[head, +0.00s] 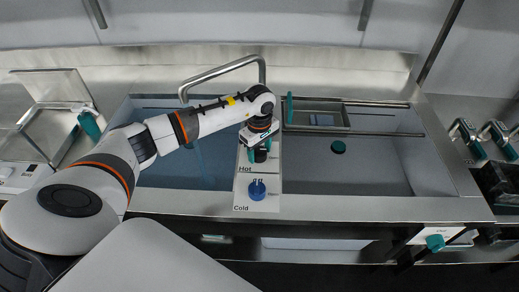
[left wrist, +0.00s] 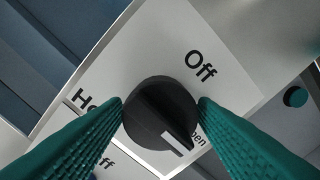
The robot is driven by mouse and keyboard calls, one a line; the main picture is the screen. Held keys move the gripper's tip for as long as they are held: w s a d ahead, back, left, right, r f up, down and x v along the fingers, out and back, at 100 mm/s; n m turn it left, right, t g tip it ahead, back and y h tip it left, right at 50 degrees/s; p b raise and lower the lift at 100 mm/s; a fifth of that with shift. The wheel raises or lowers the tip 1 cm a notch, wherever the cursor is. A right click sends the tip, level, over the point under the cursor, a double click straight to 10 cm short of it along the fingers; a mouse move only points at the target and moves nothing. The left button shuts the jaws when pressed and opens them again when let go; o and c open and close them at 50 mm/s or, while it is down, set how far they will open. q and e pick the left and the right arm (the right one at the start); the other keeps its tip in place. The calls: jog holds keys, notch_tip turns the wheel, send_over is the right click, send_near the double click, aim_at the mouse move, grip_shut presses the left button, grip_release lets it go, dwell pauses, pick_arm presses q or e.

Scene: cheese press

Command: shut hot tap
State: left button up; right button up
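The hot tap is a round black knob (left wrist: 160,112) with a raised ridge and a white mark, on a white panel (left wrist: 180,30). The mark points down and right, toward a partly hidden word ending in "pen"; "Off" is printed above the knob. My left gripper (left wrist: 161,104) has its teal fingers on opposite sides of the knob, seemingly touching it. In the head view the left gripper (head: 260,150) is over the panel by the "Hot" label, and the arm and fingers hide most of the knob. My right gripper is not in view.
The blue cold knob (head: 257,190) stands just in front of the hot one. Sink basins lie on both sides, with a metal spout (head: 222,70) behind. A teal-handled valve (head: 435,242) is at the front right.

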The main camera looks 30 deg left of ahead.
pick_arm(q)
jog(key=c, duration=0.7)
jog(key=shift+o, duration=0.2)
jog(key=shift+n, duration=0.4)
jog(key=shift+n+b, duration=0.7)
jog(key=shift+n, duration=0.3)
jog(key=n+b, duration=0.1)
jog(key=n, duration=0.3)
jog(key=shift+n, duration=0.3)
jog(key=n+b, duration=0.1)
jog(key=n, duration=0.9)
jog(key=shift+w+a+b, duration=0.1)
jog(key=shift+b, duration=0.25)
jog(key=shift+n, duration=0.4)
